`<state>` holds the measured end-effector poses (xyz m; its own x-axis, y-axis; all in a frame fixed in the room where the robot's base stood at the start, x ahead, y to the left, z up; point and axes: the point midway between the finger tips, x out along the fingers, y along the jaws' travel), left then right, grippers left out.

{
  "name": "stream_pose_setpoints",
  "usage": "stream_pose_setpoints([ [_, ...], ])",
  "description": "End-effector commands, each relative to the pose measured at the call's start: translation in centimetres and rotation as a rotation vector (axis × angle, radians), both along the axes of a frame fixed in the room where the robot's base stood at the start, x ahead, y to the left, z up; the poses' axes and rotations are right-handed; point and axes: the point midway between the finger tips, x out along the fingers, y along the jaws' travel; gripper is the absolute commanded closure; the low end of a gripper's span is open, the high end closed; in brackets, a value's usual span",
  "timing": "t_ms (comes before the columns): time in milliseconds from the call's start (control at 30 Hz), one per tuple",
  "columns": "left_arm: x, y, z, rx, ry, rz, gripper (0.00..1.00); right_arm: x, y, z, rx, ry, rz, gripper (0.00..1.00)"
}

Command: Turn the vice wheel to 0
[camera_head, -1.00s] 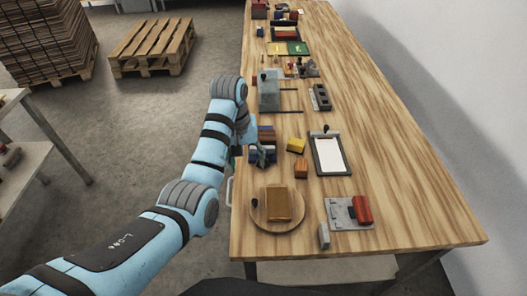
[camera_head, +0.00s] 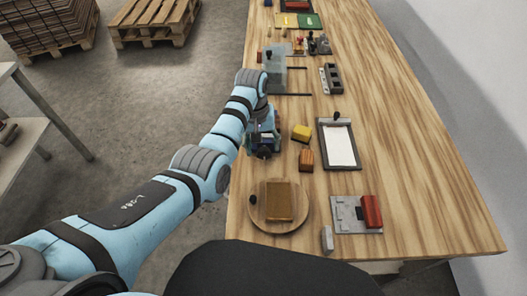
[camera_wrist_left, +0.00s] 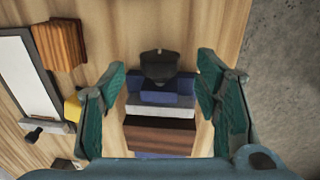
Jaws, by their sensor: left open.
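The vice shows best in the left wrist view, with blue jaws (camera_wrist_left: 163,99), a grey bar and a brown wooden block (camera_wrist_left: 160,134). Its dark round wheel (camera_wrist_left: 160,67) sits at the top, between my fingertips. My left gripper (camera_wrist_left: 162,75) is open, one green finger on each side of the wheel, with gaps visible on both sides. In the head view, my left gripper (camera_head: 263,147) is over the vice near the table's left edge and hides most of it. Any marks on the wheel are too small to read. My right gripper is not in view.
On the wooden table (camera_head: 420,170) stand a yellow block (camera_head: 301,132), an orange-brown block (camera_head: 306,160), a clipboard (camera_head: 339,146), a round board (camera_head: 262,222) and a grey plate with a red block (camera_head: 371,211). The table's right side is clear.

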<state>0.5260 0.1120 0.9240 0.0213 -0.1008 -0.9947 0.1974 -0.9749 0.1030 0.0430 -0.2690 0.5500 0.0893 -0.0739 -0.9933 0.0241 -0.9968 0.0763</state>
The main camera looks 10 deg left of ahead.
Motion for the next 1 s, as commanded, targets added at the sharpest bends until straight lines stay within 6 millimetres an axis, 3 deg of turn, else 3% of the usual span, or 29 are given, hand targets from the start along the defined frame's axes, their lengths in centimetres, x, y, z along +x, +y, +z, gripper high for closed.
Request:
stream_pose_setpoints([
  [33, 0.0, -0.1, -1.3, 0.001, 0.002, 0.0, 0.43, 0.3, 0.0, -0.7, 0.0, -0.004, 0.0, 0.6],
  [133, 0.1, -0.2, -2.5, 0.0, 0.0, 0.0, 0.43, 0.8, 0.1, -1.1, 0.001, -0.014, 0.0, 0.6],
  [467, 0.1, -0.3, -3.0, -0.001, -0.001, 0.0, 0.43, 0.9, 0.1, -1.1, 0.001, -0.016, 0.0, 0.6],
  [800, 0.1, -0.3, -3.0, 0.0, -0.002, 0.0, 0.91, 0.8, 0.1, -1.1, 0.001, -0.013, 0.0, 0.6],
  [1000, 0.1, -0.2, -2.9, -0.015, -0.005, 0.001, 0.91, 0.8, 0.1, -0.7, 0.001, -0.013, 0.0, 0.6],
])
